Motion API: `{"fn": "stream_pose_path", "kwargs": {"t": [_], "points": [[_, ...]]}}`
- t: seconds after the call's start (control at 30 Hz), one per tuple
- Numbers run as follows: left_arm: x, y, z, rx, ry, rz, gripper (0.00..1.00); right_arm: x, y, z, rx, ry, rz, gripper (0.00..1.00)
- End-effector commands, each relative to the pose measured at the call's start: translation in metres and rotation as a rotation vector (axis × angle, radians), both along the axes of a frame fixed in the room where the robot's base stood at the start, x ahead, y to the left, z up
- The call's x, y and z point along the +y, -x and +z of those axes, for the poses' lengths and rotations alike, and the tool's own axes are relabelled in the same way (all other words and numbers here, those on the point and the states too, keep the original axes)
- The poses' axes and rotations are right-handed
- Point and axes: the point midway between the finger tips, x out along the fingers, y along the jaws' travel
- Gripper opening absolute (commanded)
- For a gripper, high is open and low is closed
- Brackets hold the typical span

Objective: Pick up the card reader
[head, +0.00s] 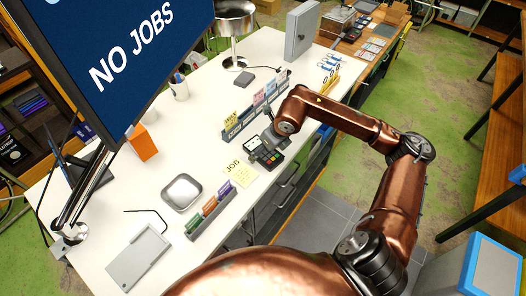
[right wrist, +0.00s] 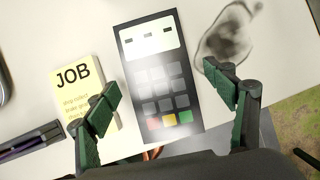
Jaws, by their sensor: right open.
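The card reader (head: 269,157) is a dark handheld unit with a pale screen and a keypad, near the front edge of the white desk. In the right wrist view the card reader (right wrist: 160,85) fills the middle, with yellow, red and green keys at its lower end. My right gripper (right wrist: 162,84) is open above it, with one green finger on each side and a gap to each edge. In the head view my right gripper (head: 264,140) is right over the reader and partly covers it. My left gripper is not in view.
A yellow JOB note (head: 241,173) lies close left of the reader. A row of card holders (head: 256,108) stands behind it, and another card rack (head: 210,212) is at the front left. A metal tray (head: 182,192) and a large monitor (head: 120,60) are further left.

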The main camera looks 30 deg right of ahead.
Motion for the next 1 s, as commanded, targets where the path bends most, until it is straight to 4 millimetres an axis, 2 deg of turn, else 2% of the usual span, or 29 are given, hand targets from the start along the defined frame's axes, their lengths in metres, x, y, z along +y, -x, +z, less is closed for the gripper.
{"fn": "stream_pose_path", "kwargs": {"t": [0.1, 0.23, 0.63, 1.0], "points": [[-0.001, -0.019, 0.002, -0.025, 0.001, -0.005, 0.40, 0.001, -0.001, -0.002, -0.001, 0.000, 0.001, 0.77], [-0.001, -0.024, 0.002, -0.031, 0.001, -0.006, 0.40, 0.001, -0.002, -0.002, -0.001, 0.001, 0.002, 0.77], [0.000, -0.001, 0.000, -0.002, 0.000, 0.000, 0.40, 0.001, -0.001, -0.001, -0.001, 0.000, 0.002, 0.49], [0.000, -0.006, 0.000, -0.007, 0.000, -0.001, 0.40, 0.001, -0.002, -0.001, -0.002, 0.000, 0.002, 0.25]]}}
